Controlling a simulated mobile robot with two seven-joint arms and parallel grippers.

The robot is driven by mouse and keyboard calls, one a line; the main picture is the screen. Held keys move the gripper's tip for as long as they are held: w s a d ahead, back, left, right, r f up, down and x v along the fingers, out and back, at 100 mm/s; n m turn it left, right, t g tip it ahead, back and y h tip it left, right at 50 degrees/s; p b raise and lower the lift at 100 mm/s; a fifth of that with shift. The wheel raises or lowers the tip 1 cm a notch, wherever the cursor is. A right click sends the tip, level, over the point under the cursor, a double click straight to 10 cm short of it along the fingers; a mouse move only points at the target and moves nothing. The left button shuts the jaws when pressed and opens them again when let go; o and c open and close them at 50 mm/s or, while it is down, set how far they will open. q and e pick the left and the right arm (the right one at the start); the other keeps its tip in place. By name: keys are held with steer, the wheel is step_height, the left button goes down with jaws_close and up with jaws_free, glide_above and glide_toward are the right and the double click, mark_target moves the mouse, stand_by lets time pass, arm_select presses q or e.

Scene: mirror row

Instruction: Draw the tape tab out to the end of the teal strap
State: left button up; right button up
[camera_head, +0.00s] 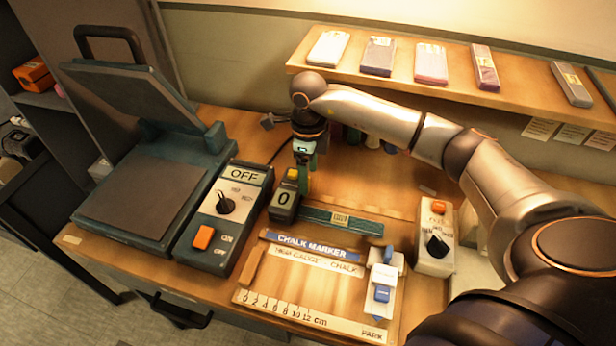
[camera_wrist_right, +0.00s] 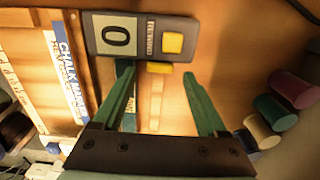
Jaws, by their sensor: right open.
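A dark tape unit (camera_head: 284,203) with a "0" display and a yellow button stands at the left end of the teal strap (camera_head: 360,225), which lies flat on the bench. In the right wrist view the tape unit (camera_wrist_right: 140,37) is at the top, with a small yellow tab (camera_wrist_right: 159,68) at its near edge. My right gripper (camera_head: 304,178) points down just behind the unit. In the wrist view its green fingers (camera_wrist_right: 160,77) are apart, the tab appearing between their tips; contact cannot be told. The strap is partly hidden by one finger there. My left gripper is not in view.
A heat-press-like machine (camera_head: 150,190) with an OFF control box (camera_head: 225,215) stands left. A chalk marker board with a cm scale (camera_head: 300,300) lies in front. A knob box (camera_head: 436,235) stands right. A shelf (camera_head: 460,80) with packets hangs behind; coloured cylinders (camera_wrist_right: 275,112) stand near my gripper.

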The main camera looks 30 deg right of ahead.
steer(key=shift+f, duration=1)
jaws_close()
stand_by(0.8)
